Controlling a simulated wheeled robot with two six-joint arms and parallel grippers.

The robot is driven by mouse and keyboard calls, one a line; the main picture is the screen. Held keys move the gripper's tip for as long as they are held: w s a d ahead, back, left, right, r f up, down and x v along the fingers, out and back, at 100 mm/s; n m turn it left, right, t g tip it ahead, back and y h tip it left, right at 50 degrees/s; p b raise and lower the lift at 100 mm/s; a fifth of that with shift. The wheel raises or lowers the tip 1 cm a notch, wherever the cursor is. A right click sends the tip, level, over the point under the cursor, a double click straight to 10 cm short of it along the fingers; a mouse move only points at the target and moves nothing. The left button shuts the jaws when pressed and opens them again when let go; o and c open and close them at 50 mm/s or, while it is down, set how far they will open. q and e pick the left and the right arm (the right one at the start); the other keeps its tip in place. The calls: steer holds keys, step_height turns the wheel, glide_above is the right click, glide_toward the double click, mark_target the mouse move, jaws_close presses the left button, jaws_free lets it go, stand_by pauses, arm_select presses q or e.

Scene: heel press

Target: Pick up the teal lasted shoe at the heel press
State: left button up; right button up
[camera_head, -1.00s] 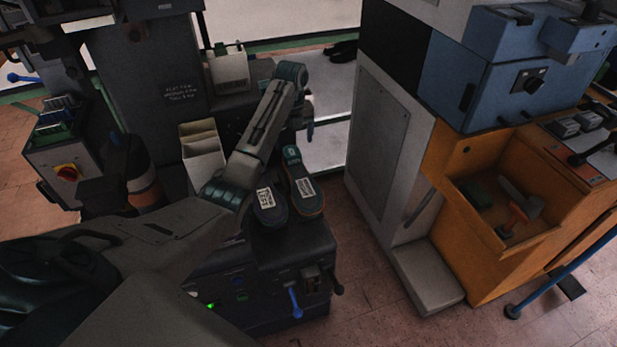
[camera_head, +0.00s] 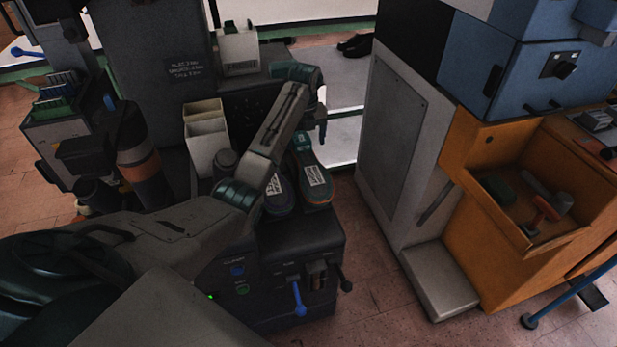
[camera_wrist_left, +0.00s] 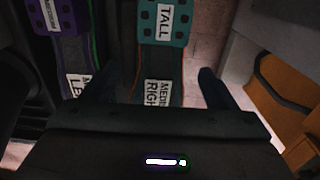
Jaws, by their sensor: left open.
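The teal lasted shoe (camera_head: 315,183) is the right one of two shoes on the dark machine bed; it has a teal top block and a white label. In the left wrist view its teal block (camera_wrist_left: 163,30), marked "TALL", and its shoe body lie between the finger lines. The other shoe (camera_head: 279,197), with a purple block (camera_wrist_left: 60,17) in the wrist view, lies beside it on the left, partly behind my arm. My left gripper (camera_wrist_left: 154,86) is open above the teal shoe, its fingers on either side in the picture; contact cannot be told. My right gripper is out of view.
A white two-part bin (camera_head: 207,145) stands left of the shoes. A grey cabinet (camera_head: 391,145) and an orange bench with an open tray (camera_head: 500,222) stand to the right. Blue and black levers (camera_head: 299,299) stick out at the machine's front. Floor shows between the machine and cabinet.

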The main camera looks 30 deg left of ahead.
mark_target(306, 158)
arm_select(q)
step_height(306, 158, down, 5)
steer(key=shift+f, duration=0.15)
steer(key=f, duration=0.5)
steer(key=shift+s+d+f, duration=0.2)
steer(key=shift+d+f, duration=0.05)
steer(key=shift+f, duration=0.05)
steer(key=shift+c, duration=0.2)
steer(key=shift+r, duration=0.15)
steer(key=c, duration=1.2)
